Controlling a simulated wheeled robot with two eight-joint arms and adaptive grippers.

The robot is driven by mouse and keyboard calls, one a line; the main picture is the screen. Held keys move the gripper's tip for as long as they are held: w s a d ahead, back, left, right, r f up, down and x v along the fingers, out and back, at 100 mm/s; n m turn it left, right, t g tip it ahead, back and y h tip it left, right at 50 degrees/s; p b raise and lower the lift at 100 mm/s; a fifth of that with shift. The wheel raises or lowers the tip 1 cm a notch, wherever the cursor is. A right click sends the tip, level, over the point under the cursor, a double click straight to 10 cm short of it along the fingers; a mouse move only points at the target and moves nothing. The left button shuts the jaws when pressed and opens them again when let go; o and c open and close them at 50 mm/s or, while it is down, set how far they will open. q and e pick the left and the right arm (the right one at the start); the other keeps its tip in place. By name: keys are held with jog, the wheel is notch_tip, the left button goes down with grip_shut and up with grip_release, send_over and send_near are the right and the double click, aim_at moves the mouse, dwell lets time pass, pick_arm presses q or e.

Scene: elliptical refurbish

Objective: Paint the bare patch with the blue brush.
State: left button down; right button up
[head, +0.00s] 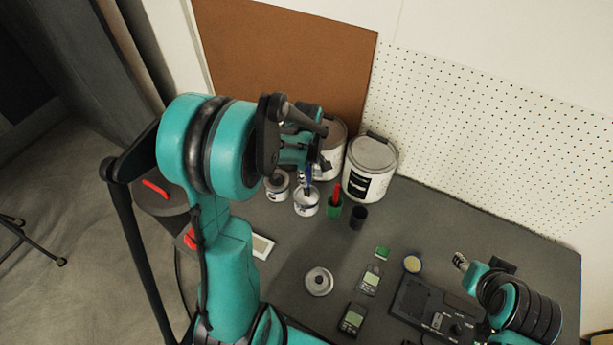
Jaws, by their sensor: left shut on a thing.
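My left gripper (318,163) reaches over the back of the table and is shut on the blue brush (308,172). Only a little of the brush's blue handle shows beside the fingers. Its lower end points down at a small open paint can (306,203); I cannot tell whether the bristles touch the paint. A small pale panel (262,246) with a white edge lies left of the middle, partly behind my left arm. I cannot make out a bare patch for certain. My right gripper (462,262) is at the lower right, above the table; its fingers are unclear.
Large paint cans (370,168) stand at the back by the brown board (285,60) and white pegboard (490,130). A second small can (277,185), a green cup (334,208) with a red item and a black cup (358,217) stand nearby. Meters and a lid lie in front.

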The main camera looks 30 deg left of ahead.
pick_arm(q)
jog(key=shift+f+b, duration=0.45)
dwell(1.3)
jog(key=shift+r+p, duration=0.4)
jog(key=shift+r, duration=0.05)
jog(key=shift+r+p, duration=2.25)
jog(key=shift+r, duration=0.9)
jog(key=shift+f, duration=0.1)
